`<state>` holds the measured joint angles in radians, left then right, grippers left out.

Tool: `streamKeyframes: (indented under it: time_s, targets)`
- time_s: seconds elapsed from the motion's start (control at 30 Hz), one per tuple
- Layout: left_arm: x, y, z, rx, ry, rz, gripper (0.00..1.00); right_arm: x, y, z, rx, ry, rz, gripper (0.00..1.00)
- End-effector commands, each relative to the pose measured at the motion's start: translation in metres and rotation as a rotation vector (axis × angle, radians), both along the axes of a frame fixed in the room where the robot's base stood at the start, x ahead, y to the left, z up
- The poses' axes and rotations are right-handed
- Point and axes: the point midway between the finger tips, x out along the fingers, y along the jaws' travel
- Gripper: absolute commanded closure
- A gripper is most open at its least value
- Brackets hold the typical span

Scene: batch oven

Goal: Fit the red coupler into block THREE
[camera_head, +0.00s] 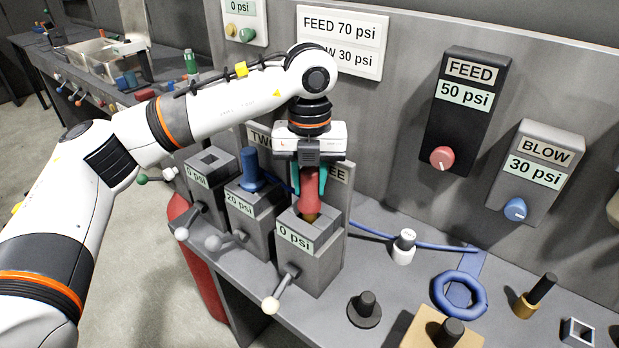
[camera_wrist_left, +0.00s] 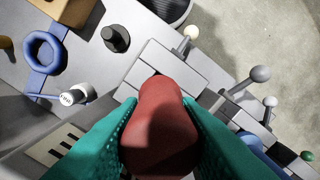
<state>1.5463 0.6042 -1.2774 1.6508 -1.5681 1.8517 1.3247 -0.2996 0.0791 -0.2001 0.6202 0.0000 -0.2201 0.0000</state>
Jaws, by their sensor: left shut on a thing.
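The red coupler (camera_head: 309,186) is upright between the green fingers of my left gripper (camera_head: 310,180). Its brass lower end is at the top of block THREE (camera_head: 308,250), which reads 0 psi; I cannot tell how deep it sits in the opening. In the left wrist view the red coupler (camera_wrist_left: 160,125) fills the space between the fingers (camera_wrist_left: 162,130) and hides the opening below. The block's lever (camera_head: 283,288) points out to the front left, with a pale knob. My right gripper is not in view.
Left of it stand a 20 psi block (camera_head: 248,222) with a blue coupler (camera_head: 251,170) and an empty-topped 0 psi block (camera_head: 210,172). FEED (camera_head: 466,110) and BLOW (camera_head: 537,170) gauges are behind.

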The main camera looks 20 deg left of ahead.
Motion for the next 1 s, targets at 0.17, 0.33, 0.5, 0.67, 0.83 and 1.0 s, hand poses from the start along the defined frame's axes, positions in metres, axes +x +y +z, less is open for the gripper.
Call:
streamKeyframes:
  time_s: [0.17, 0.33, 0.5, 0.67, 0.83, 1.0]
  targets:
    - [0.000, 0.000, -0.003, -0.001, 0.000, 0.000, 0.96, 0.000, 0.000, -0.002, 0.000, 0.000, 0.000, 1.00]
    - [0.000, 0.000, -0.005, -0.001, 0.000, 0.000, 0.96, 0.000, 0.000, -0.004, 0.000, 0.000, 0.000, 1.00]
    - [0.000, 0.000, -0.007, -0.001, 0.000, 0.000, 0.96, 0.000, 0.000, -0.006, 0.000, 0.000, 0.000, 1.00]
    - [0.000, 0.000, -0.009, -0.001, 0.000, 0.000, 0.96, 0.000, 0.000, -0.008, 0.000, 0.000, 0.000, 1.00]
    - [0.000, 0.000, -0.011, 0.000, 0.000, 0.000, 0.96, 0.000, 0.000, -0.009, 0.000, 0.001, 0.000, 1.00]
    - [0.000, 0.000, -0.013, -0.001, 0.000, 0.000, 0.96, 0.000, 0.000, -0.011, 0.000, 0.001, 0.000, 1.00]
